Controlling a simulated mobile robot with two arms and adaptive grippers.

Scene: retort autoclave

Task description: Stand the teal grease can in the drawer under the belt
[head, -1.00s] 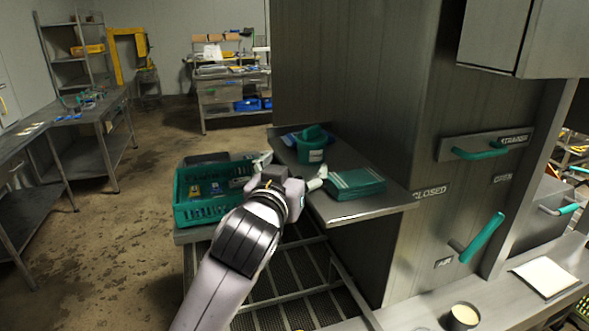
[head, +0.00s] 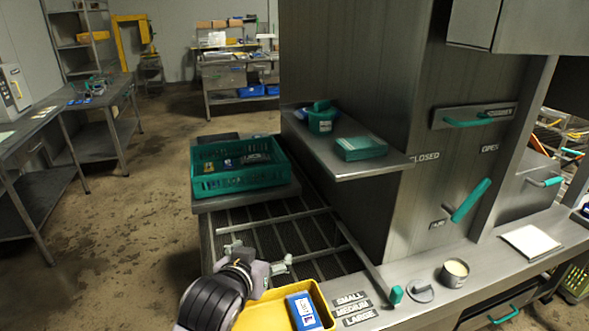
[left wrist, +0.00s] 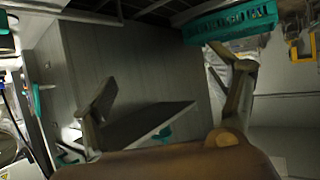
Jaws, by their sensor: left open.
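A round teal can (head: 321,118) with a pale label and a raised top, which looks like the grease can, stands at the far end of the grey side shelf (head: 395,163). My left gripper (head: 259,262) is open and empty, low over the slatted belt (head: 225,232), well nearer than the can and apart from it. Its two spread fingers also show in the left wrist view (left wrist: 168,98), with nothing between them. My right gripper is not in view.
A teal crate (head: 195,187) with packs stands at the belt's far end. A yellow tray (head: 262,316) holding a blue pack (head: 303,311) is beside my gripper. An open tin (head: 455,272) stands on the counter.

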